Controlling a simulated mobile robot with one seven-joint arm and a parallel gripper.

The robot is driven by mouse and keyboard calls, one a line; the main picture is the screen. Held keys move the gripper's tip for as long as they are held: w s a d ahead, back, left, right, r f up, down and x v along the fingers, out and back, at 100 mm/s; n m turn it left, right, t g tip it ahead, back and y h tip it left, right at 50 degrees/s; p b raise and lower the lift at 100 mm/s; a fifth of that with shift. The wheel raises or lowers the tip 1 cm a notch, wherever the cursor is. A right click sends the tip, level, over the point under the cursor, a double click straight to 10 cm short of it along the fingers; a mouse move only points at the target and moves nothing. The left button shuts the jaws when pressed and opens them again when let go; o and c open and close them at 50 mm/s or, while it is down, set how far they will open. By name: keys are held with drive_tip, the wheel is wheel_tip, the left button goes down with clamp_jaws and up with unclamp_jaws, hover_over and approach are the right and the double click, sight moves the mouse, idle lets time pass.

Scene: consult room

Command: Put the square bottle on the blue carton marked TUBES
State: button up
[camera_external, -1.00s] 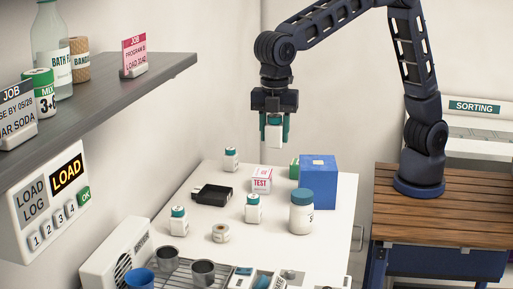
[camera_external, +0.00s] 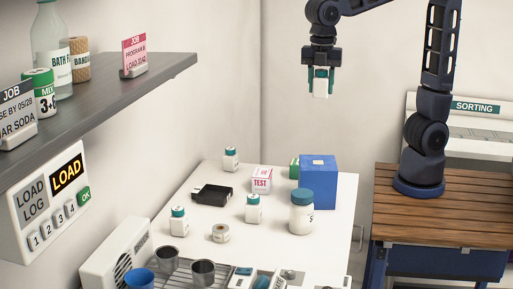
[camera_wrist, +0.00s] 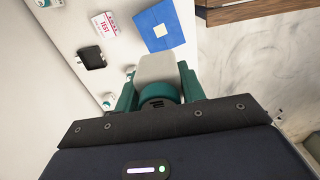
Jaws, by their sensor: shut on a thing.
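My gripper (camera_external: 320,76) is shut on a white square bottle (camera_external: 320,89) and holds it high above the back of the white table. In the wrist view the pale bottle (camera_wrist: 156,67) sits between the teal fingers, with a teal cap toward the palm. The blue carton (camera_external: 319,181) stands on the table at the back right, well below the bottle. In the wrist view its blue top (camera_wrist: 172,18) bears a small cream square and lies beyond the bottle. I cannot read any TUBES marking.
Several small teal-capped bottles, a black tray (camera_external: 213,194) and a tape roll (camera_external: 221,233) lie farther left.

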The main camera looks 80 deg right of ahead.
drive_tip(key=shift+s+d+f, duration=0.1)
drive_tip(key=shift+d+f, duration=0.1)
drive_tip(key=shift+f, duration=0.1)
wheel_tip(320, 180, down, 19)
drive_tip(key=shift+f, duration=0.2)
drive_tip(key=shift+f, duration=0.1)
idle(0.3)
drive_tip(key=o, duration=1)
drive_tip(key=shift+c, duration=0.2)
wheel_tip(320, 180, up, 12)
